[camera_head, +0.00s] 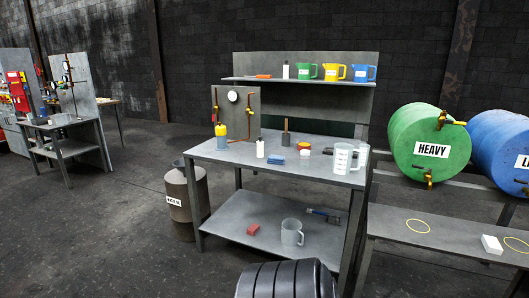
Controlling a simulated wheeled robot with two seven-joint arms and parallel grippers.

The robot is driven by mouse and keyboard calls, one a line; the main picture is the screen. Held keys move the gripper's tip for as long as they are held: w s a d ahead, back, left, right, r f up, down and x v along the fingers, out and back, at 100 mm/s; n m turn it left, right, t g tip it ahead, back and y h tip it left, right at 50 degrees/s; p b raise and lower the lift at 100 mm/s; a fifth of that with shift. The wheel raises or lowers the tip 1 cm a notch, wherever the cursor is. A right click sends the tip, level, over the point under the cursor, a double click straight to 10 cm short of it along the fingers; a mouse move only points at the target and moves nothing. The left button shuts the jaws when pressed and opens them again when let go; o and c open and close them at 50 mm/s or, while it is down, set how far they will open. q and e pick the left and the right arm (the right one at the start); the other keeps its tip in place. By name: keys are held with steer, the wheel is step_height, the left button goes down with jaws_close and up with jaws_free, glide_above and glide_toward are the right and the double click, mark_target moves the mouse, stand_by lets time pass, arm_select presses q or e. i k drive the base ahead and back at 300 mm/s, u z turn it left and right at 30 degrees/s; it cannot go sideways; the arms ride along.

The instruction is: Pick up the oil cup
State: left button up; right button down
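Several cups that could be the oil cup stand at the workbench; I cannot tell which one it is. A green jug (307,72), a yellow jug (335,72) and a blue jug (364,73) stand in a row on the upper shelf. A clear measuring jug (342,159) with markings stands at the right end of the bench top. A grey translucent cup (291,233) stands on the lower shelf. All look upright. Neither of my grippers is in view, and nothing is seen holding any cup.
The bench top (225,157) also carries a yellow bottle (221,136), a white bottle (260,148) and small blocks. Green (428,142) and blue (504,148) drums lie right above a low table (455,238). A dark ribbed shape (286,280) fills the bottom centre.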

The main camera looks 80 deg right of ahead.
mark_target(365, 148)
steer(key=z, duration=4.05)
steer(key=i, duration=1.65)
